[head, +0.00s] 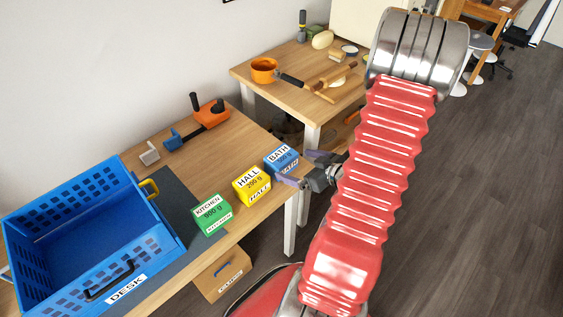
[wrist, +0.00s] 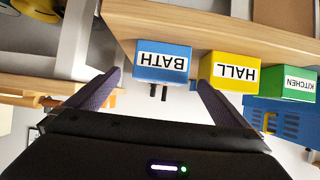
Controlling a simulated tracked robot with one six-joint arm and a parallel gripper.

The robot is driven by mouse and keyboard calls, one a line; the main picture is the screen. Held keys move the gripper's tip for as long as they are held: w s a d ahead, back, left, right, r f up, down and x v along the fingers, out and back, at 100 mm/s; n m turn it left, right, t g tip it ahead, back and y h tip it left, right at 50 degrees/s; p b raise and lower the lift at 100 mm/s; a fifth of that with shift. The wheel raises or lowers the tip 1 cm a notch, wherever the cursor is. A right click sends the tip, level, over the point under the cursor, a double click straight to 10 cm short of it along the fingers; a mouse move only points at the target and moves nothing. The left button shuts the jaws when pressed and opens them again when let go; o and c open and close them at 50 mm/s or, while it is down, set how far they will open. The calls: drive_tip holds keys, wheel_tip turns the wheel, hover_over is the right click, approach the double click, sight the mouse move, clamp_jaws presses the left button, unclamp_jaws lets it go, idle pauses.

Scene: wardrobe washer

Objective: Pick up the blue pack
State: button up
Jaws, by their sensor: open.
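The blue pack (head: 281,161), labelled BATH, stands on the wooden table near its right end. In the wrist view the blue pack (wrist: 163,62) appears upside down, in front of and between the two finger lines. My gripper (head: 301,168) is open at the right side of the pack, with its fingers pointing toward it. The fingertips of my gripper (wrist: 158,78) are spread wider than the pack in the wrist view. I see nothing held. Whether a finger touches the pack cannot be told.
A yellow HALL pack (head: 251,185) stands close beside the blue one, then a green KITCHEN pack (head: 212,214). A blue DESK crate (head: 118,281) sits further left on a dark mat (head: 178,206). An orange tool (head: 207,115) lies behind. Another table (head: 285,62) holds kitchen items.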

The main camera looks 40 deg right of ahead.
sight(289, 163)
drive_tip(key=shift+x, duration=1.65)
drive_tip(key=shift+x, duration=2.65)
drive_tip(key=shift+a, duration=0.1)
drive_tip(key=shift+r, duration=0.1)
drive_tip(key=c, duration=1.5)
